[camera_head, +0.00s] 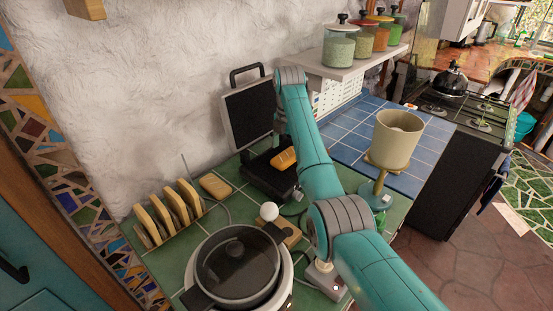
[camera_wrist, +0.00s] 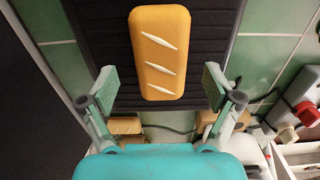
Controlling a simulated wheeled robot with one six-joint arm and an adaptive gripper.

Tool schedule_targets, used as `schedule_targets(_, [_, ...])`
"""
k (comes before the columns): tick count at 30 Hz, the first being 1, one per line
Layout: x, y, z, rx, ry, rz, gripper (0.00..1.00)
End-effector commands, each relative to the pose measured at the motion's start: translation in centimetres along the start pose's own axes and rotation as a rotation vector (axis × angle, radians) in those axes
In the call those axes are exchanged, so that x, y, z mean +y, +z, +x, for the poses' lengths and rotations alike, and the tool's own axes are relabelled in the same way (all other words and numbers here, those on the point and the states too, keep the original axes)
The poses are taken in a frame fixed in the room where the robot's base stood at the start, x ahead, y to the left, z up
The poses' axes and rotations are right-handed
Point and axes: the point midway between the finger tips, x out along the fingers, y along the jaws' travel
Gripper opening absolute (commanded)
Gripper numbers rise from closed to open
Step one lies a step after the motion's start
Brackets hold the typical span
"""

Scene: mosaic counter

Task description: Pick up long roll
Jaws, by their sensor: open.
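The long roll (camera_wrist: 160,50) is a golden-brown loaf with three pale slashes on top, lying on the ridged black plate of an open grill (camera_wrist: 215,35). It also shows in the head view (camera_head: 284,158), partly beside my arm. My gripper (camera_wrist: 160,88) is open in the wrist view, with one finger on each side of the roll's near end. The fingers stand apart from the roll and nothing is between them that they touch. In the head view my arm hides most of the gripper.
The open grill's lid (camera_head: 249,110) stands up against the wall. A smaller bread piece (camera_head: 214,185) and a rack of bread slices (camera_head: 168,212) lie to its left. A lidded pot (camera_head: 238,265) stands in front. A beige-shaded lamp (camera_head: 397,138) stands right of my arm. Jars (camera_head: 339,50) line a shelf above.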

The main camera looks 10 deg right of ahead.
Motion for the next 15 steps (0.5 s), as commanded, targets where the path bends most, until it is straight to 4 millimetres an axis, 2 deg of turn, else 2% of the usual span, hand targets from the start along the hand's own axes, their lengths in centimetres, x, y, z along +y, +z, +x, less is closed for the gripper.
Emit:
schedule_targets(3, [-0.67,0.79,1.15,0.001,-0.001,0.001,0.9])
schedule_targets(9, [-0.67,0.82,1.24,0.0,0.0,-0.001,0.9])
schedule_targets(10, [-0.67,0.81,1.23,0.0,0.0,-0.001,0.87])
schedule_targets(15, [-0.65,0.79,1.23,0.0,-0.001,-0.001,0.52])
